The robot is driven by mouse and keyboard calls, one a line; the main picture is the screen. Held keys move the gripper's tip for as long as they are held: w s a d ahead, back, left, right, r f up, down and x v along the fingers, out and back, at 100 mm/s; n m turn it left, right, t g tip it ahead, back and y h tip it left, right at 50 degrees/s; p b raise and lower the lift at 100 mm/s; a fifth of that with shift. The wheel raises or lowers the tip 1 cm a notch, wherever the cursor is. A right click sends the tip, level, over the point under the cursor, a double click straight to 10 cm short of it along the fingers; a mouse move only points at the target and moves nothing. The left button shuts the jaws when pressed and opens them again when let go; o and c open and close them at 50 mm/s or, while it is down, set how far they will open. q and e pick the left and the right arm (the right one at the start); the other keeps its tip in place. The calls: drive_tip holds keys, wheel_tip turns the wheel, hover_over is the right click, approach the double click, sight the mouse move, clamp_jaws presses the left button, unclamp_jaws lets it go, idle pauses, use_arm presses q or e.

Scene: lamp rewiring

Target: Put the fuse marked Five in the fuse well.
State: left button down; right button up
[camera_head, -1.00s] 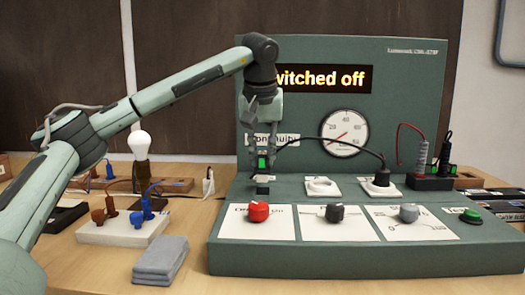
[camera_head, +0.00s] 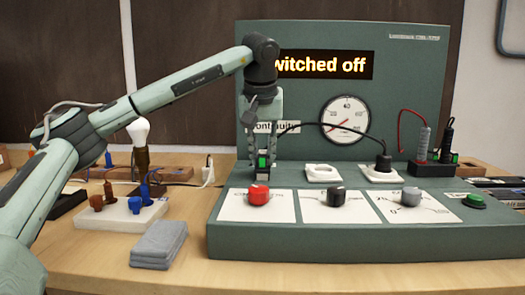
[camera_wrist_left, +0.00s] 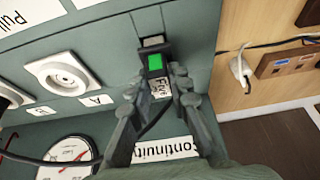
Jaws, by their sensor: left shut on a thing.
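My left gripper (camera_head: 262,152) points down at the left of the green panel. It is shut on the fuse marked Five (camera_head: 262,162), a small dark piece with a bright green part. In the left wrist view the fuse (camera_wrist_left: 155,63) shows between the fingertips (camera_wrist_left: 157,80), with its white "Five" label facing the camera. The fuse well (camera_head: 261,177) is directly below, behind the red knob. The fuse's lower end meets the well; I cannot tell how deep it sits. My right gripper is not in view.
A red knob (camera_head: 258,194) is close in front of the well. A white socket (camera_head: 322,173) and a black plug with a cable (camera_head: 383,163) are to the right. The upright panel, its display (camera_head: 325,66) reading "witched off", stands behind. A folded grey cloth (camera_head: 159,245) lies front left.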

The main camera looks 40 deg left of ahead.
use_arm(q)
drive_tip(key=shift+f, duration=0.25)
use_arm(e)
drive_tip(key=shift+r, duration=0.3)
use_arm(q)
drive_tip(key=shift+p, duration=0.3)
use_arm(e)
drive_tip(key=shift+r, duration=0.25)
use_arm(q)
drive_tip(key=shift+f, duration=0.5)
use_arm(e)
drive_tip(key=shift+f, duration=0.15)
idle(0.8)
use_arm(q)
drive_tip(key=c, duration=1.3)
unclamp_jaws()
drive_tip(key=shift+c, duration=0.2)
